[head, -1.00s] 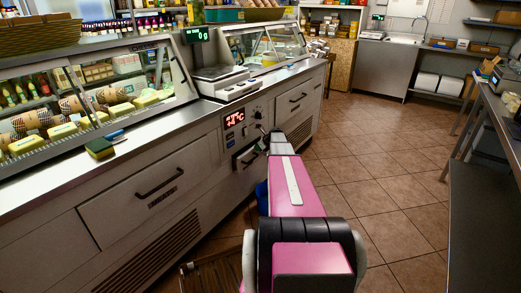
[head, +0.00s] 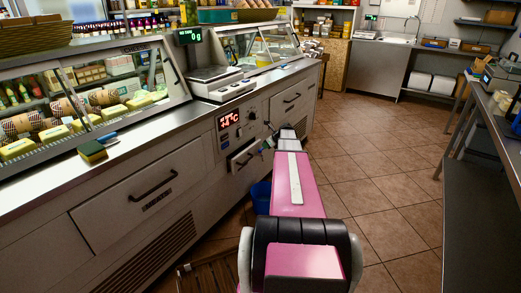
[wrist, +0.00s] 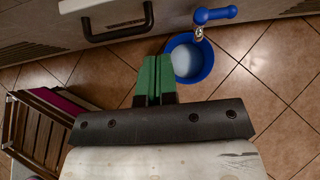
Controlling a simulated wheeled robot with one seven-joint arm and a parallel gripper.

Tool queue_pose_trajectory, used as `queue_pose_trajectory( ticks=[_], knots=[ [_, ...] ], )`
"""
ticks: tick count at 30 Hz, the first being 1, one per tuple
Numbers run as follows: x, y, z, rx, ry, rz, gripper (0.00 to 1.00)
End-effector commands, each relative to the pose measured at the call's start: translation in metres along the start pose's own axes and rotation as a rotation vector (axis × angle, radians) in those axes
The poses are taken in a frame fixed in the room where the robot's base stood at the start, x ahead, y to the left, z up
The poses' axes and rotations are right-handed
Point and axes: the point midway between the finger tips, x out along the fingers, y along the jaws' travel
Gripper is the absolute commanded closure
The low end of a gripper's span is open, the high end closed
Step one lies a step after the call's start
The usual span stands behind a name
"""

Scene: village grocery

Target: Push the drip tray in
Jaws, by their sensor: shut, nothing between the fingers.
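The drip tray (head: 243,157) seems to be the small pale front with a dark handle, low on the counter under the red temperature display. How far it stands out is hard to tell. In the wrist view, a pale front with a black bar handle (wrist: 118,33) shows at the top left, likely the same tray. My gripper (wrist: 154,62), with green fingers, is shut and empty. In that view its fingertips are just below and right of the handle, with no clear contact. In the head view my pink arm hides part of the area beside the tray.
A blue bucket (wrist: 190,58) stands on the tiled floor below a blue-handled tap (wrist: 215,15), just right of my fingers. A slatted wooden crate (wrist: 40,125) is on the floor at left. A steel table (head: 485,170) stands at right; the aisle floor between is clear.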

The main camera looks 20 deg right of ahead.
Motion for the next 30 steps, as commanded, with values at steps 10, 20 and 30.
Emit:
queue_pose_trajectory(
  ticks=[10, 20, 30],
  knots=[
    [-0.022, 0.006, -0.004, 0.0, -0.021, 0.015, 1.0],
    [0.008, 0.064, -0.039, -0.011, -0.349, 0.114, 1.0],
    [0.013, 0.101, -0.073, -0.004, -0.708, 0.044, 1.0]
  ],
)
